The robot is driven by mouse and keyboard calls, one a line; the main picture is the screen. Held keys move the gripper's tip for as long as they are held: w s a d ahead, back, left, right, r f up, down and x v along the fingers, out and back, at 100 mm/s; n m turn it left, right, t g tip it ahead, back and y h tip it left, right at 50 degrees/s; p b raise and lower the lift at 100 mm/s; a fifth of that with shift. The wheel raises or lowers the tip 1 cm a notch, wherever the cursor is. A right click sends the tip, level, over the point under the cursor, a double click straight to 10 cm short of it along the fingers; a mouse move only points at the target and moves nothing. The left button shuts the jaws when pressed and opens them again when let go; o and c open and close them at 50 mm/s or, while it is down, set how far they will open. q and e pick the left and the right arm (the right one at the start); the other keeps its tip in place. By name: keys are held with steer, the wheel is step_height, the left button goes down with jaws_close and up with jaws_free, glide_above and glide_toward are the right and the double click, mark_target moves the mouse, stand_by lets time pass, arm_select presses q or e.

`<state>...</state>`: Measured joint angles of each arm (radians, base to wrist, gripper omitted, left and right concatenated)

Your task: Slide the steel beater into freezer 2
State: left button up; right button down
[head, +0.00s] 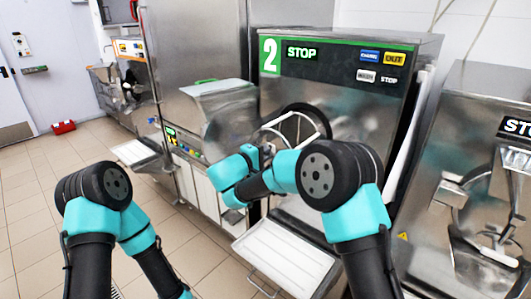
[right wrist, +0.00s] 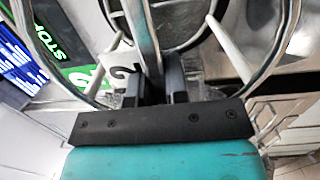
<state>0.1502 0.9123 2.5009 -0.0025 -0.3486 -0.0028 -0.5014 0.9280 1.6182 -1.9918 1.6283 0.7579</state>
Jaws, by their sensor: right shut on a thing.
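Freezer 2 (head: 345,75) is a steel machine with a green-edged dark panel marked 2 and STOP. Its dark round barrel opening shows in its front. The steel beater (head: 308,119), a frame of pale bars, stands at this opening; how far inside it sits I cannot tell. My right gripper (head: 266,150) is in front of the opening, its fingertips small and partly hidden by my arm. In the right wrist view, its jaws (right wrist: 155,85) are shut on a bar of the beater (right wrist: 143,42). My left gripper is outside the picture.
A rounded steel door (head: 228,122) seems to stand open left of the opening. A white tray (head: 285,257) juts out below freezer 2. Another steel freezer (head: 465,130) stands close on the right.

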steer(key=shift+x, duration=2.45)
steer(key=shift+w, duration=0.35)
steer(key=x, duration=0.7)
steer(key=shift+w, duration=0.4)
steer(key=shift+f, duration=0.15)
stand_by(0.4)
steer(key=shift+w, duration=0.15)
steer(key=shift+w+a+f+x, duration=0.1)
steer(key=shift+x, duration=1.8)
steer(key=shift+w+a+f+x, duration=0.1)
steer(key=shift+w+f+x, duration=0.05)
steer(key=shift+x, duration=1.8)
steer(key=shift+f, duration=0.35)
